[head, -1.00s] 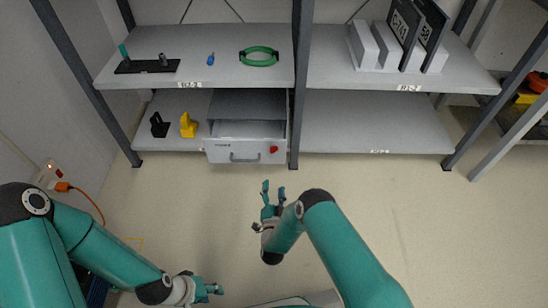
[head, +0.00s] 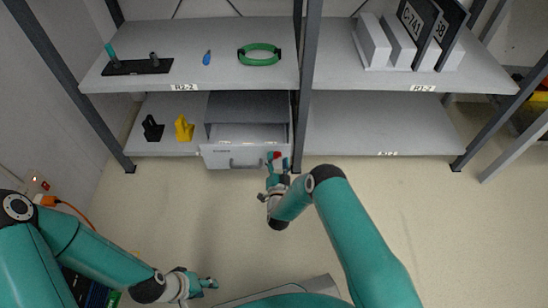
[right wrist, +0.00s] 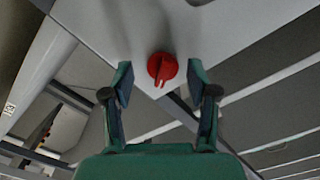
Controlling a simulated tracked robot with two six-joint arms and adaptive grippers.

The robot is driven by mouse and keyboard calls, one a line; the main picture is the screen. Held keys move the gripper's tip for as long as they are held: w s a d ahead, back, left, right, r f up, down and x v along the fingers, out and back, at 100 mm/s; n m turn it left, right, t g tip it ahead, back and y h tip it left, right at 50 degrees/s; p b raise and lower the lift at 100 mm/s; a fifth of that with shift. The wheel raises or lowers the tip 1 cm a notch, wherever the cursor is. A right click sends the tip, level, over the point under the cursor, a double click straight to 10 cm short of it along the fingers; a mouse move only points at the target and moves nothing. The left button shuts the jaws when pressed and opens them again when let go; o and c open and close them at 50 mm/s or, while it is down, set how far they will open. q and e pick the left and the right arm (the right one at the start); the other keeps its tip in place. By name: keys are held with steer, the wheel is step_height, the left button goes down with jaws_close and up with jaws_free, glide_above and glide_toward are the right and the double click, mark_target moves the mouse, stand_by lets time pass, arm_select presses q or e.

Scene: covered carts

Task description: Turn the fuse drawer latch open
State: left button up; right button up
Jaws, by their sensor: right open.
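The fuse drawer (head: 218,160) is a light grey box front with a bar handle, on the lower left shelf. Its red latch knob (right wrist: 162,67) sits on the drawer front between and beyond the fingertips of my right gripper (right wrist: 158,82) in the right wrist view. The gripper is open and does not visibly touch the knob. In the head view my right gripper (head: 277,168) is just in front of the drawer's right end and partly covers the knob. My left gripper (head: 207,286) is low at the left, away from the shelves; its finger opening is too small to tell.
A black clamp (head: 152,128) and a yellow clamp (head: 184,128) stand left of the drawer. A green ring (head: 260,54), a blue item (head: 207,58) and a black tray (head: 135,67) are on the shelf above. A dark post (head: 300,110) rises close right of the drawer.

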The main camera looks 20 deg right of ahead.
steer(key=shift+w, duration=0.1)
steer(key=shift+a, duration=0.1)
jaws_close()
steer(key=m, duration=0.5)
steer(key=shift+m+b, duration=0.35)
steer(key=shift+m, duration=0.05)
jaws_free()
steer(key=v, duration=1.2)
stand_by(0.3)
